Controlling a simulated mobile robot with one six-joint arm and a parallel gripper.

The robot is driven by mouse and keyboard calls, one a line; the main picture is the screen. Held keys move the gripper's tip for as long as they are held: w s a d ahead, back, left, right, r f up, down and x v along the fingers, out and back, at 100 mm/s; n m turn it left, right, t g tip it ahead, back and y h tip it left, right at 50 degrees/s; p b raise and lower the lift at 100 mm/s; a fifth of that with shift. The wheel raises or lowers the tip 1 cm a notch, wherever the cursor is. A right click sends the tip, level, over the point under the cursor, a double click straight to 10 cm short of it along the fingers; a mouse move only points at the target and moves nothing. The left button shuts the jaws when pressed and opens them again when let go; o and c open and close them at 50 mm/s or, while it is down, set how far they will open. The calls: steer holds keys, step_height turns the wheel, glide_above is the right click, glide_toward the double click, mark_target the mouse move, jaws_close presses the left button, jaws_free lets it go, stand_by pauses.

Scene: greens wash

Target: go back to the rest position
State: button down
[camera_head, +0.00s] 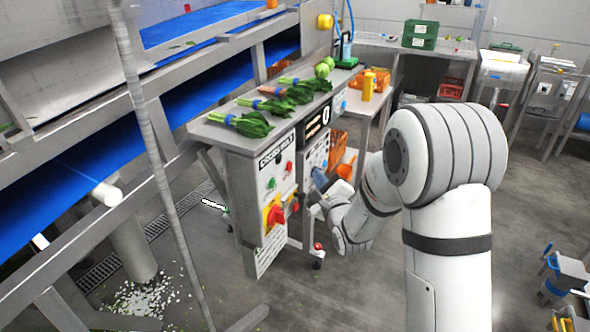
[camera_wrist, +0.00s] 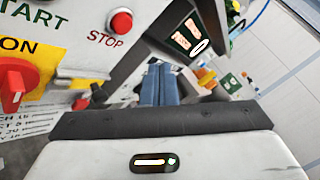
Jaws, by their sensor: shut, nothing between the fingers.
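My gripper (camera_head: 319,179) is low beside the right face of the grey cabinet (camera_head: 232,140), close to its control panels. Its blue fingers (camera_wrist: 160,84) show side by side and shut in the wrist view, with nothing between them. In the wrist view a red stop button (camera_wrist: 121,21) is up and left of the fingers, and a red rotary switch (camera_wrist: 13,80) on a yellow plate is at the far left. Whether the fingertips touch the cabinet cannot be told. My arm reaches from the right and hides part of the floor behind it.
Bundles of leafy greens (camera_head: 250,123) lie on the cabinet top. A blue conveyor (camera_head: 110,140) runs along the left. A grey post (camera_head: 150,130) stands in front. Open floor (camera_head: 350,300) lies in the foreground.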

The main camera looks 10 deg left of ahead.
stand_by(0.3)
steer(key=s+d+r+n+g+h+p, duration=0.3)
steer(key=s+d+n, duration=0.2)
steer(key=d, duration=0.1)
steer(key=s+d+r+n+g+h+p, duration=0.2)
steer(key=s+d+r+n+g+h, duration=0.1)
steer(key=s+d+n+g, duration=0.25)
steer(key=s+d+r+n+g+p, duration=0.1)
steer(key=s+d+n+g, duration=0.1)
steer(key=s, duration=0.5)
steer(key=s+d+r+n+g+h+p, duration=0.1)
steer(key=s+d+n+g, duration=0.1)
steer(key=s+n, duration=0.3)
steer(key=s+d+r+n+g+p, duration=0.1)
steer(key=s+d+n+g, duration=0.1)
steer(key=s, duration=0.9)
steer(key=shift+d+r+n+h+p, duration=0.35)
steer(key=shift+d+n, duration=0.25)
steer(key=shift+n, duration=0.35)
